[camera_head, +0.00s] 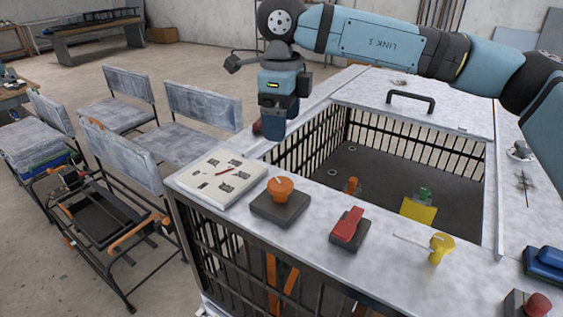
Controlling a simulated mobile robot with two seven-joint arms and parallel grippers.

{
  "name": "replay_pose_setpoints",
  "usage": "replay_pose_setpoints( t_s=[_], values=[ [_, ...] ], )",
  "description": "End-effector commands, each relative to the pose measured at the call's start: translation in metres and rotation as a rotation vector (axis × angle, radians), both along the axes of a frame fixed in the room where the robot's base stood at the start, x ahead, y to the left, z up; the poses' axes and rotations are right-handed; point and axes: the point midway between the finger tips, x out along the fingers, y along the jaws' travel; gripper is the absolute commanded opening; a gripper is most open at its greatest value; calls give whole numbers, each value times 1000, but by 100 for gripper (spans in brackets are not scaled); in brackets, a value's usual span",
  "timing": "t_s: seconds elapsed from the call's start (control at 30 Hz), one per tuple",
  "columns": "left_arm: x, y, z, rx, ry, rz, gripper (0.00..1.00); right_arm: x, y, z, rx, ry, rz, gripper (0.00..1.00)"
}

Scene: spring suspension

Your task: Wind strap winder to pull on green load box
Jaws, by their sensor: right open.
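Several small devices stand along the near rim of a grey, speckled bench (330,283): an orange knob (280,188) on a dark square base, a red lever (348,226) on a dark base, and a yellow crank-like piece (440,246) with a thin pale rod. I cannot tell for sure which is the strap winder. In the barred well, a small green object (425,193), possibly the load box, sits at the far edge of a yellow plate (418,211). My right gripper (271,132) points down above the bench's left rim, behind the orange knob, open. My left gripper is out of view.
A white panel (218,177) with small markings lies at the bench's left corner. A black handle (410,101) is on the far rim. A blue block (544,264) and a red button (536,304) are at the right. Chairs (200,115) stand left of the bench.

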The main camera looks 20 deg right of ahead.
Motion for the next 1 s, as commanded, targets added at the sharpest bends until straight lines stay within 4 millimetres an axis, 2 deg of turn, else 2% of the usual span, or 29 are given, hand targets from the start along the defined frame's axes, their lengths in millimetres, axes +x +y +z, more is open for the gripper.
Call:
replay_pose_setpoints(
  t_s=[0.13, 0.27, 0.7, 0.8, 1.0],
  values=[
    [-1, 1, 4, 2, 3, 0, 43, -1, -1, -3, 1, 2, 87, 82],
    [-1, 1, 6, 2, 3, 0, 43, -1, -1, -15, 0, 4, 93, 82],
    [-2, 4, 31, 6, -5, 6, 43, -1, -1, -102, 0, 5, 90, 82],
    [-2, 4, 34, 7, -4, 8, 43, -1, -1, -118, 0, 4, 90, 82],
    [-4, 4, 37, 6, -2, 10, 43, -1, -1, -136, 1, 2, 90, 82]
  ],
)
